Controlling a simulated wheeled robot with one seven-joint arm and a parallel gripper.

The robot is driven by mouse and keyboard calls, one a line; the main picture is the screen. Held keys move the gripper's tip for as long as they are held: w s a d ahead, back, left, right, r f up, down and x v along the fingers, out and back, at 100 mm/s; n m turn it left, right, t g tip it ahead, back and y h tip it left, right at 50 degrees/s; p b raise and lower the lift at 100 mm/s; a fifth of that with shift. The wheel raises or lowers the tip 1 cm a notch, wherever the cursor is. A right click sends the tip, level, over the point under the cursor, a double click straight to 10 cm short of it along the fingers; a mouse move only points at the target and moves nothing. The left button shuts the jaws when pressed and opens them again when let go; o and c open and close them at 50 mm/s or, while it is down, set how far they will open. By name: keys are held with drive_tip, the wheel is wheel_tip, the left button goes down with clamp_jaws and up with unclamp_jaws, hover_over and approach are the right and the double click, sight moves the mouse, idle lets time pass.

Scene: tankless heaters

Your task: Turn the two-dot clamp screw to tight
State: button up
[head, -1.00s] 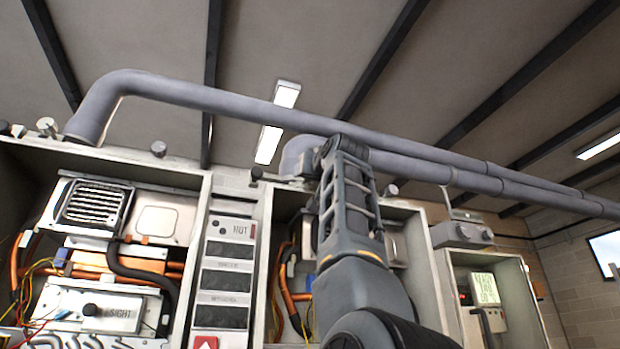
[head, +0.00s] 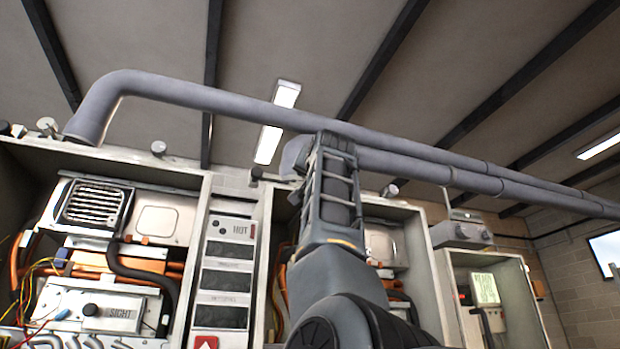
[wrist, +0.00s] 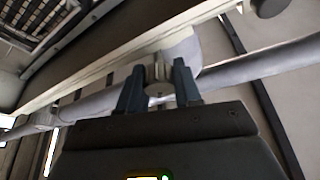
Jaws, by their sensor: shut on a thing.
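In the wrist view my gripper (wrist: 158,82) has its two fingers on either side of a small pale metal clamp screw (wrist: 157,72), just below a pale cabinet edge, and is shut on it. No dots can be made out on this screw, so I cannot tell from its marks which one it is. In the head view my arm hides the gripper and the held screw. Other round knobs show along the cabinet tops, one at the left cabinet (head: 158,148), one at its right neighbour (head: 257,172) and one right of my arm (head: 390,190).
A thick grey pipe (head: 250,108) runs across above the cabinets, close to my arm. Open heater cabinets with wires and orange pipes stand below. A smaller open box (head: 450,262) stands at right.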

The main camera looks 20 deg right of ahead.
drive_tip(key=shift+r+m+h, duration=0.1)
drive_tip(key=shift+m+h, duration=0.3)
drive_tip(key=shift+m, duration=0.3)
drive_tip(key=o, duration=1)
drive_tip(key=shift+s, duration=0.1)
drive_tip(key=shift+s+f+b, duration=0.25)
drive_tip(key=shift+f+b, duration=0.05)
drive_tip(key=shift+b, duration=0.05)
drive_tip(key=shift+b+v, duration=1.5)
drive_tip(key=shift+v, duration=2)
